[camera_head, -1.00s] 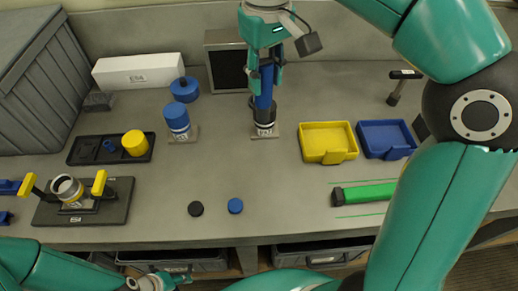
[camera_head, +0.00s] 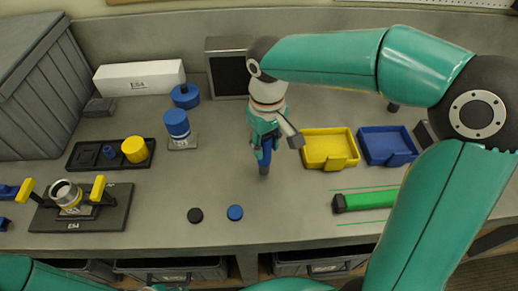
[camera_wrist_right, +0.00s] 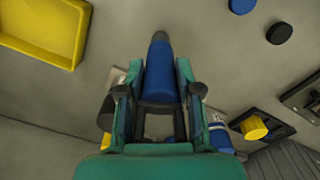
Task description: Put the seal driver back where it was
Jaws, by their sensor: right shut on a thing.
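My right gripper (camera_head: 264,140) is shut on a blue cylindrical tool with a dark grey tip, which I take to be the seal driver (camera_head: 264,158). It hangs tip down above the middle of the bench. In the right wrist view the seal driver (camera_wrist_right: 160,75) sits between both fingers of the right gripper (camera_wrist_right: 160,85). The place where the tool was earlier is mostly hidden behind the gripper in the head view. My left arm shows only at the lower left edge, and its gripper is out of the picture.
A blue cylinder (camera_head: 177,123) stands on a labelled plate to the left. A yellow bin (camera_head: 329,160) and a blue bin (camera_head: 388,158) lie to the right. A green bar (camera_head: 365,201) lies between green lines. Black (camera_head: 195,215) and blue (camera_head: 235,212) discs lie in front.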

